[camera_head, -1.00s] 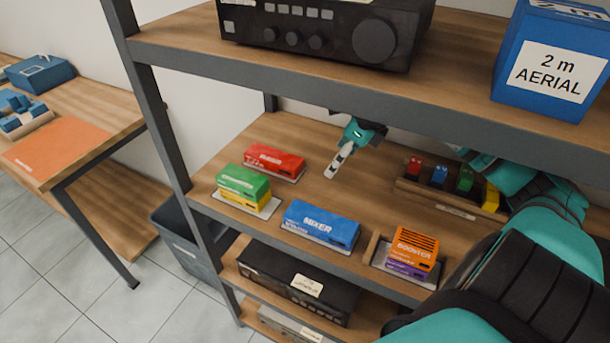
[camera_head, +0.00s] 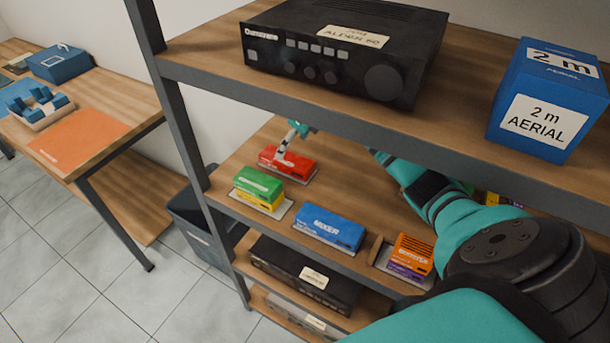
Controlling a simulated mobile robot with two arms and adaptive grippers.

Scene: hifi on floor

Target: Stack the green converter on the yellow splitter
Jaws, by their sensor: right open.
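The green converter (camera_head: 259,183) lies on top of the yellow splitter (camera_head: 257,201), near the left front of the middle shelf. Both rest on a light plate. The two look roughly aligned. My right gripper (camera_head: 281,156) is over the red box (camera_head: 289,163), behind and to the right of the green converter and apart from it. It is open, with nothing seen between its fingers; the upper shelf's edge hides part of the wrist. My left gripper is not in view.
A blue mixer box (camera_head: 328,228) and an orange booster (camera_head: 412,251) on a purple box stand along the shelf's front. The upper shelf (camera_head: 300,104) bears a black hifi unit (camera_head: 345,50) and a blue aerial box (camera_head: 547,100). A post (camera_head: 178,120) stands at the left.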

